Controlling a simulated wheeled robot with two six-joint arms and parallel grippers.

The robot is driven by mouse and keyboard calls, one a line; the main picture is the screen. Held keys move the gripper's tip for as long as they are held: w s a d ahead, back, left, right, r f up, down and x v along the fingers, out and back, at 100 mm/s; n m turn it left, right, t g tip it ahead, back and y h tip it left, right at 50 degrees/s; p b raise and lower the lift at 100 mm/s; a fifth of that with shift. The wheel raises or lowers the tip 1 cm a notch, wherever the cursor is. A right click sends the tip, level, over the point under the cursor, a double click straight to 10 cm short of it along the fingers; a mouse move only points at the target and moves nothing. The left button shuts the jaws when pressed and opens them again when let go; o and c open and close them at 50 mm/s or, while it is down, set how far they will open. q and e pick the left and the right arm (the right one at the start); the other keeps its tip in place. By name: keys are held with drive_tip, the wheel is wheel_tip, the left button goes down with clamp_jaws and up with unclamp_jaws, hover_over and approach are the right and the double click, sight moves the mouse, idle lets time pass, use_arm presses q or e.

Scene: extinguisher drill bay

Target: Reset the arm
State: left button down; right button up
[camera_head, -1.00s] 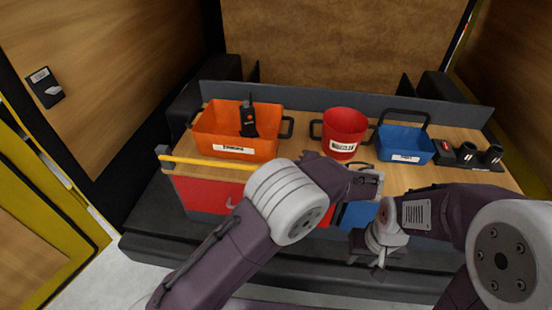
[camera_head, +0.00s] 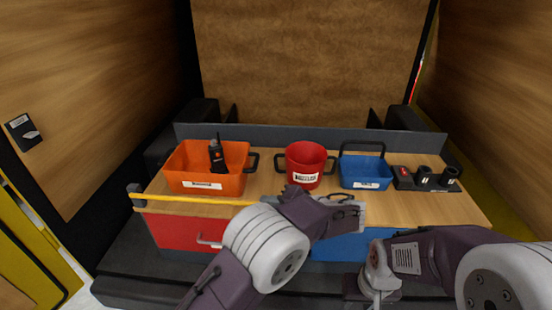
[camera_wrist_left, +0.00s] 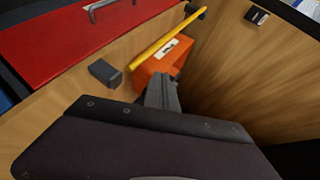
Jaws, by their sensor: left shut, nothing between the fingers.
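My left arm comes in from the bottom left and bends across the front of the bench; its gripper shows in the left wrist view (camera_wrist_left: 162,95), with the grey fingers together and nothing between them. There they overlap the orange bin (camera_wrist_left: 155,70); whether they touch it I cannot tell.
The bench top (camera_head: 265,184) carries the orange bin (camera_head: 202,184) with a black radio (camera_head: 217,157), a blue basket (camera_head: 366,173) and a black holder (camera_head: 424,180). A yellow bar (camera_head: 195,200) runs along the front above a red drawer (camera_head: 180,231) and a blue drawer (camera_head: 335,246).

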use_arm(q)
drive_tip(key=a+r+n+g+y, duration=0.1)
drive_tip(key=a+r+n+g, duration=0.3)
drive_tip(key=a, duration=0.8)
drive_tip(key=s+a+f+n+g+h, duration=0.2)
drive_tip(key=s+a+f+g+h, duration=0.15)
drive_tip(key=s+a, duration=0.65)
drive_tip(key=s+d+f+h, duration=0.2)
drive_tip(key=s+f+h, duration=0.5)
drive_tip(key=s, duration=0.4)
drive_tip(key=s+d+f+m+t+h, duration=0.1)
drive_tip(key=d+f, duration=0.4)
drive_tip(key=d, duration=0.1)
drive_tip(key=shift+d+m, duration=0.3)
drive_tip(key=shift+d, duration=0.1)
